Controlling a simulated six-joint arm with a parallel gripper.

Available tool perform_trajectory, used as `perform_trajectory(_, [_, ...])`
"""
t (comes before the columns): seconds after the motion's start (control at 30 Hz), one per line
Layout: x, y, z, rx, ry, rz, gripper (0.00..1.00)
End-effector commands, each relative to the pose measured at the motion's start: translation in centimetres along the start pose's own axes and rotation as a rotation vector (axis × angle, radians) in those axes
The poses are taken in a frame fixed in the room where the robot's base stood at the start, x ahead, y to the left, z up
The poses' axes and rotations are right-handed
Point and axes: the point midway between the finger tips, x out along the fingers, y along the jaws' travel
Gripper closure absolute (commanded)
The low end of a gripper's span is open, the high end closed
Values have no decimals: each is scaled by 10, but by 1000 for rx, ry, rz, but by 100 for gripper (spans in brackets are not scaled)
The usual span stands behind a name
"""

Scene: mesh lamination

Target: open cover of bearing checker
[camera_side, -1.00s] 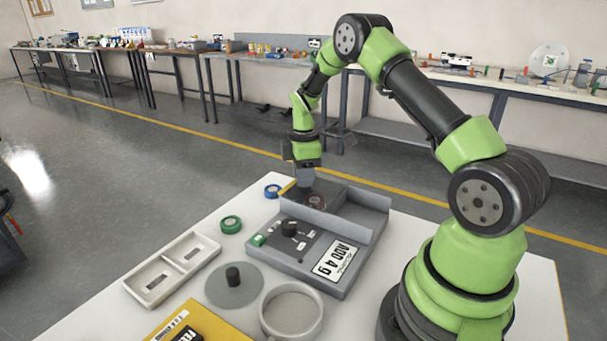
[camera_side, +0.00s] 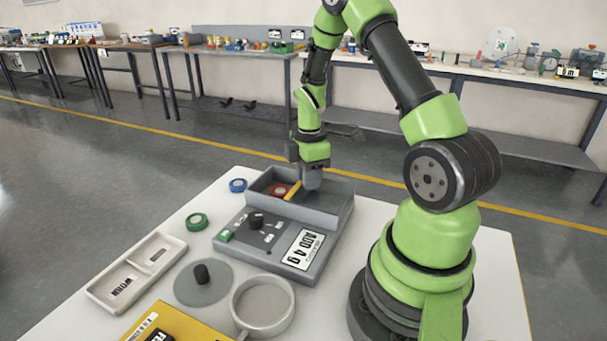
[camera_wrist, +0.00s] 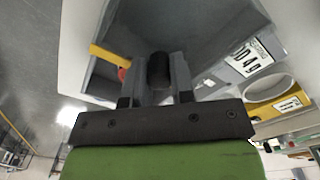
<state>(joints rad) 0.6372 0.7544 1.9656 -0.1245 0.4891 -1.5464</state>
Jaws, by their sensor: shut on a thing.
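The bearing checker (camera_side: 230,252) is a grey unit on the white table, with a black knob (camera_side: 256,221) on its front panel and an "ADD 4 g" label. Its rear well is uncovered at the left, where a red round part (camera_side: 279,190) shows. The grey cover (camera_wrist: 205,85) has a yellow edge strip (camera_side: 293,190) and lies to the right of that opening. My gripper (camera_side: 312,180) is above the cover. In the wrist view my gripper (camera_wrist: 159,82) is shut on the cover's dark upright handle (camera_wrist: 159,68). The fingers hide part of the cover in the side view.
A blue ring (camera_side: 238,185) and a green ring (camera_side: 197,222) lie left of the checker. In front are a pale two-part tray (camera_side: 107,300), a grey disc with a black knob (camera_side: 203,290), a round dish (camera_side: 263,331) and a yellow box (camera_side: 135,330).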

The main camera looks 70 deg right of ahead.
Motion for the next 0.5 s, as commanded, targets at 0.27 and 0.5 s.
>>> perform_trajectory(0.27, [0,1,0,-1,0,3,52])
perform_trajectory(0.5, [-2,1,0,-1,0,3,52])
